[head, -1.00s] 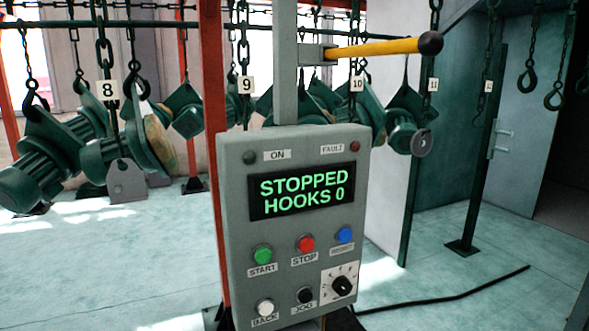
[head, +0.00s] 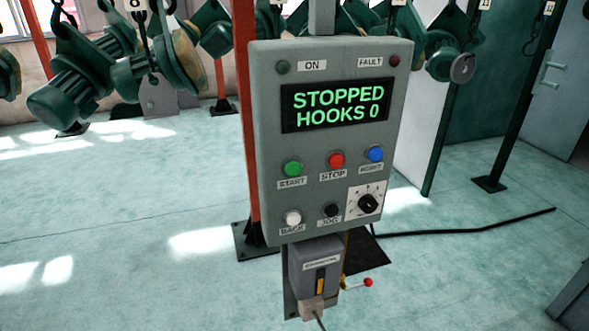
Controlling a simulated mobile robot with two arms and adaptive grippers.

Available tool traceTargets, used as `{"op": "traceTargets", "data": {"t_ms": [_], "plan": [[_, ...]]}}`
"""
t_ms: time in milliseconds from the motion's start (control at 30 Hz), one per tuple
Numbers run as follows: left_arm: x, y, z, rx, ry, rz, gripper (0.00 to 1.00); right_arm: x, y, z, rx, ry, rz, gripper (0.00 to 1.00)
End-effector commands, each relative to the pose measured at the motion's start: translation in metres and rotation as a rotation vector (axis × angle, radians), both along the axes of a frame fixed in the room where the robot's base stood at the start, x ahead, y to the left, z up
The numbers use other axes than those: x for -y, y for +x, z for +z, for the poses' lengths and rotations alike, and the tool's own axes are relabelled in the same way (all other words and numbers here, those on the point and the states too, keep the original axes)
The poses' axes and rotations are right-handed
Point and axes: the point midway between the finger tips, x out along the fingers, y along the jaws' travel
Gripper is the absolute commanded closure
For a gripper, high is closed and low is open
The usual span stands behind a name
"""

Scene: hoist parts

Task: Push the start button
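The green start button (head: 293,168) sits on the left of the grey control panel (head: 270,120), above a label reading START. The red stop button (head: 336,160) and a blue button (head: 375,154) are to its right. Below are a white button (head: 293,217), a black jog button (head: 331,210) and a rotary knob (head: 368,203). The display (head: 336,106) reads "STOPPED HOOKS 0" in green. The ON lamp (head: 283,67) and FAULT lamp (head: 394,61) look dark. Neither of my grippers is in view.
A grey box (head: 315,264) with a small red-tipped lever (head: 367,282) is mounted below the panel. A red post (head: 247,150) stands behind it. Green motors (head: 75,95) hang from hooks at the back. A black cable (head: 470,226) lies on the floor at right. The floor in front-left is clear.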

Motion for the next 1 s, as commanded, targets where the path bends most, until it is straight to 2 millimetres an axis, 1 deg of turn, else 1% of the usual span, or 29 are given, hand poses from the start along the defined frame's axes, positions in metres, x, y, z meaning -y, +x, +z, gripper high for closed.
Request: {"op": "traceTargets", "data": {"t_ms": [100, 133, 167, 200, 300, 1000], "plan": [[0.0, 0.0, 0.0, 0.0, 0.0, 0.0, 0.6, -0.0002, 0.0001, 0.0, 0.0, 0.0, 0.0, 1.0], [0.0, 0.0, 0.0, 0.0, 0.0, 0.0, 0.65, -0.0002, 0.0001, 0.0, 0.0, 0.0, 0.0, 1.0], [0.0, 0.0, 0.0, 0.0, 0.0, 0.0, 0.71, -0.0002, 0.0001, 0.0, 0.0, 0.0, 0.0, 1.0], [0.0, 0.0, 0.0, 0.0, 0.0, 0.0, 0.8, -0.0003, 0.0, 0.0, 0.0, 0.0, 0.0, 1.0], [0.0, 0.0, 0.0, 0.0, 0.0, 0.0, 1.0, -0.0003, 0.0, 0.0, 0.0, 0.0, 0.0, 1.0], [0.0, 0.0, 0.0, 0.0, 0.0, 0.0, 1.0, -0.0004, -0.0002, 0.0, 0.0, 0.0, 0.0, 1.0]]}}
